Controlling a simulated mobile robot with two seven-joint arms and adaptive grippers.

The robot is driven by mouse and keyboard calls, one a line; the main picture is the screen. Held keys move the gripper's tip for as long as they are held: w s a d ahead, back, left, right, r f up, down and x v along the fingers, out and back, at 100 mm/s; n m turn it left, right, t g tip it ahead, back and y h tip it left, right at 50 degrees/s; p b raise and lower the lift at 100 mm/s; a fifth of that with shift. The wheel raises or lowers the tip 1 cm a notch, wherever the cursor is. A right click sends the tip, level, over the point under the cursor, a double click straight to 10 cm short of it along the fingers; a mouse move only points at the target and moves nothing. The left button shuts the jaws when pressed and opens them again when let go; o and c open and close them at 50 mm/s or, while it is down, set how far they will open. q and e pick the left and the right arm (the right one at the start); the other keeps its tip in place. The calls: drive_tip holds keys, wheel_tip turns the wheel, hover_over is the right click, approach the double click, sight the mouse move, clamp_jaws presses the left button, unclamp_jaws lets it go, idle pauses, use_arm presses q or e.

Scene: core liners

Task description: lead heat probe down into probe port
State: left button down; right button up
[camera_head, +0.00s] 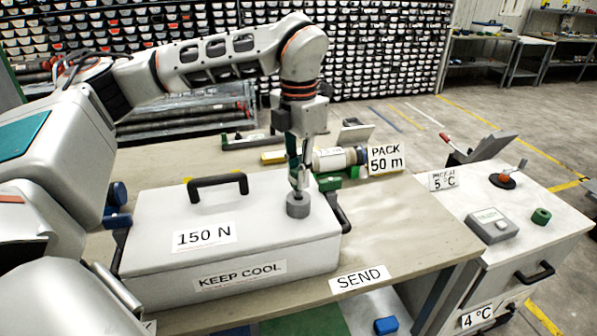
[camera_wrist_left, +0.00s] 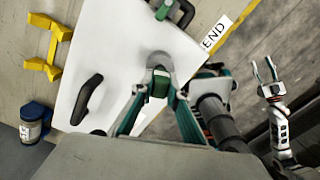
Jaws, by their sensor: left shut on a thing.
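My left gripper (camera_head: 297,185) points down over the white box and is shut on the heat probe, whose green part (camera_wrist_left: 160,84) shows between the fingers in the left wrist view. The probe port, a short grey cylinder (camera_head: 298,206), stands on the right part of the box lid. It also shows in the left wrist view (camera_wrist_left: 157,59), just beyond the fingertips. The probe's lower end is hidden by the fingers and port, so I cannot tell how deep it is. My right gripper (camera_wrist_left: 265,73) shows at the right of the wrist view, its fingers apart and empty.
The white box (camera_head: 250,240) carries a black handle (camera_head: 217,185) and labels. A jar (camera_head: 335,158) and green and yellow items lie behind it on the bench (camera_head: 420,225). A white cabinet (camera_head: 530,220) stands at the right. The bench right of the box is clear.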

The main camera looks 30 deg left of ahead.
use_arm(q)
drive_tip(key=c, duration=1.9)
unclamp_jaws()
drive_tip(key=shift+r, duration=0.25)
wheel_tip(320, 180, up, 12)
drive_tip(key=shift+f, duration=0.2)
drive_tip(key=shift+s+f, duration=0.1)
